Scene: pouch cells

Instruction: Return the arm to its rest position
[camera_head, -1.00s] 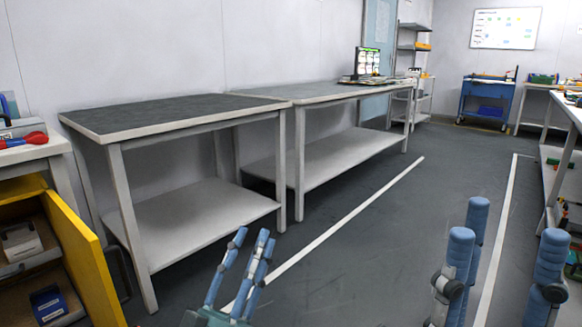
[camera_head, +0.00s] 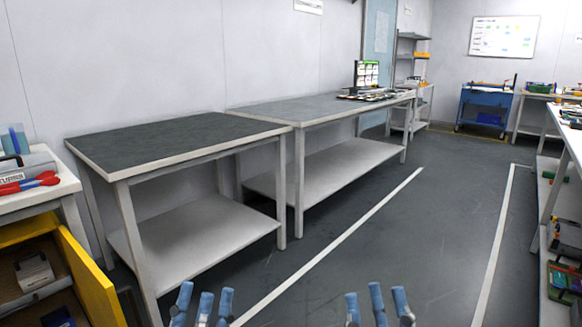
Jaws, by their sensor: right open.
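My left gripper (camera_head: 204,304) shows at the bottom edge, left of centre. Only its blue finger ends are in view, pointing up, with nothing seen between them; how far it is closed is unclear. My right gripper (camera_head: 377,303) shows at the bottom edge, right of centre. Its blue fingers are apart and empty. Both grippers appear in front of the grey floor, and their palms and arms are below the picture.
A dark-topped table (camera_head: 188,138) stands at left, with a longer table (camera_head: 300,108) behind it. An open yellow drawer cabinet (camera_head: 92,287) is at lower left. Loaded shelving (camera_head: 543,195) lines the right. A blue cart (camera_head: 485,108) stands far back. The middle floor is clear.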

